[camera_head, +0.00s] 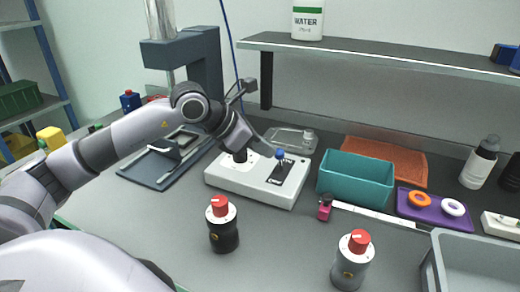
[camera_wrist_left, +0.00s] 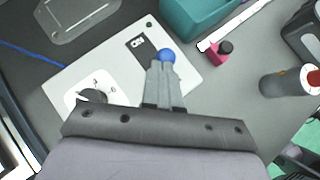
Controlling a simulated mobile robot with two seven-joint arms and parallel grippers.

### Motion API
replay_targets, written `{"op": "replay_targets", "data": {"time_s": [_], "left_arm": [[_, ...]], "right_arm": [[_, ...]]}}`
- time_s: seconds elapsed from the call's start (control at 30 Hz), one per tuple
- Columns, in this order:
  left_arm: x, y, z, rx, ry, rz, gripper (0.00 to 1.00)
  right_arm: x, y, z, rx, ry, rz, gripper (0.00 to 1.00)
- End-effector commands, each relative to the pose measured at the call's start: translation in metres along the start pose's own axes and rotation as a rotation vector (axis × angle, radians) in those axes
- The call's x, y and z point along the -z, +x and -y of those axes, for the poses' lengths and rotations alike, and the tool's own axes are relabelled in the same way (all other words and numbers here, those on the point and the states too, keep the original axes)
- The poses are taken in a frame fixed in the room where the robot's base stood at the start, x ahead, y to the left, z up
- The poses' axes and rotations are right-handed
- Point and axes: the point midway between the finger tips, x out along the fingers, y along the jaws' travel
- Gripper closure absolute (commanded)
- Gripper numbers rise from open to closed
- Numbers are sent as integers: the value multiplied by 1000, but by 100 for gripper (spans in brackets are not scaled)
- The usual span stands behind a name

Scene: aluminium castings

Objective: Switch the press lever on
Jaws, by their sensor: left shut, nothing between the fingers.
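The press control box is a white panel (camera_head: 250,184) on the bench, also in the left wrist view (camera_wrist_left: 190,77). Its lever has a blue ball knob (camera_head: 280,154) above a dark slotted plate (camera_head: 288,173). In the left wrist view the blue knob (camera_wrist_left: 167,55) shows right at the fingertips; the lever's stem is hidden. My left gripper (camera_wrist_left: 163,66) is shut and empty, its tips beside or touching the knob; I cannot tell which. A dark rotary knob (camera_wrist_left: 92,97) sits on the same panel. My right gripper is not in view.
Two red-capped containers (camera_head: 222,225) (camera_head: 350,262) stand in front. A grey press frame (camera_head: 185,65) rises behind left. A shelf (camera_head: 370,53) overhangs the back.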

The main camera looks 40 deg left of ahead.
Motion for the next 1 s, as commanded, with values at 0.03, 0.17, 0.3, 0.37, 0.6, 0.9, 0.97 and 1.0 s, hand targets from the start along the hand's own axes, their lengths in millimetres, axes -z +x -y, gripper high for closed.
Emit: {"op": "replay_targets", "data": {"time_s": [0.03,0.17,0.3,0.37,0.6,0.9,0.97,1.0], "left_arm": [[-7,-3,-2,15,-16,-16,100],[-11,0,-7,15,-15,-18,100],[-17,6,-15,13,-15,-17,100],[-20,8,-19,13,-14,-15,100],[-26,14,-28,13,-13,-18,100],[-29,12,-28,12,-13,-18,100],[-30,10,-28,12,-13,-18,100],[-32,8,-28,12,-13,-18,100]], "right_arm": [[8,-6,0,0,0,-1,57],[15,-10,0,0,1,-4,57],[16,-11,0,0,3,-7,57],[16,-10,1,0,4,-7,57],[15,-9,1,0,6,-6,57],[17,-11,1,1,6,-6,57],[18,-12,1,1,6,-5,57],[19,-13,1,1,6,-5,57]]}}
